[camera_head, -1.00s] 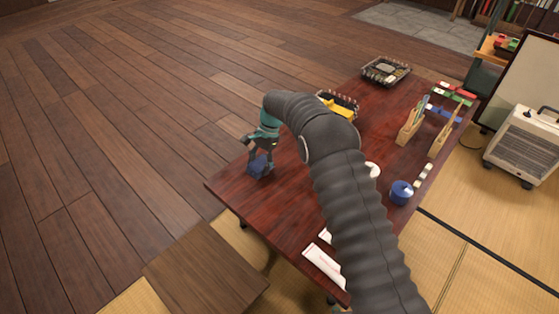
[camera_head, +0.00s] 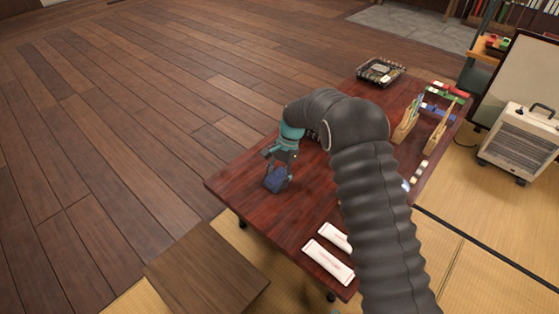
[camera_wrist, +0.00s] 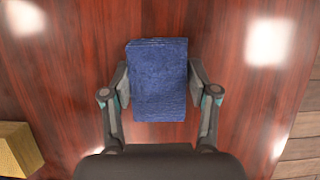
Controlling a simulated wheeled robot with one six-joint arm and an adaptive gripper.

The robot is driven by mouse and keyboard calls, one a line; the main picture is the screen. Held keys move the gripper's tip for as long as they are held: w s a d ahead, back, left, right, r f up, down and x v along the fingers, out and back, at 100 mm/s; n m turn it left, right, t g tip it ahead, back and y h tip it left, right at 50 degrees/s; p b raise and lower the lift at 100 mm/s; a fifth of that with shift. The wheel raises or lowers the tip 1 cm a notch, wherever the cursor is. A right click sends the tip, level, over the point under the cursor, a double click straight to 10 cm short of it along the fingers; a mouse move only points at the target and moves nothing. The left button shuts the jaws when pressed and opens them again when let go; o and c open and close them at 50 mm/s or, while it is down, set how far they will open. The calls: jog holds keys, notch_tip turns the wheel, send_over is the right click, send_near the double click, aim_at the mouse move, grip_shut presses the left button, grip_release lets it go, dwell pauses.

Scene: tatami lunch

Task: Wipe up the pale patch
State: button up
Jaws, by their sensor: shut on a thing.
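My gripper (camera_head: 277,172) is low over the dark red table, near its left edge. It is shut on a blue block with a rough, cloth-like face (camera_head: 276,180). In the wrist view the blue block (camera_wrist: 160,80) sits between the two fingers (camera_wrist: 160,90), which press its sides. I cannot tell whether its underside touches the table. Several bright whitish spots show on the table in the wrist view; I cannot tell whether any is the pale patch or only glare. Any surface under the block is hidden.
The red-brown table (camera_head: 240,190) has white packets (camera_head: 328,260) at its front, a dark tray (camera_head: 381,71) at the far end and wooden holders (camera_head: 407,125) at the right. A yellowish object (camera_wrist: 18,150) shows at lower left in the wrist view. My arm hides the table's middle.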

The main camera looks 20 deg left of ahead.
jog(key=shift+s+d+r, duration=0.1)
jog(key=shift+d+r, duration=0.15)
jog(key=shift+d, duration=0.05)
jog(key=shift+a+r+p, duration=0.1)
jog(key=shift+r+p, duration=2.3)
jog(key=shift+r, duration=1.45)
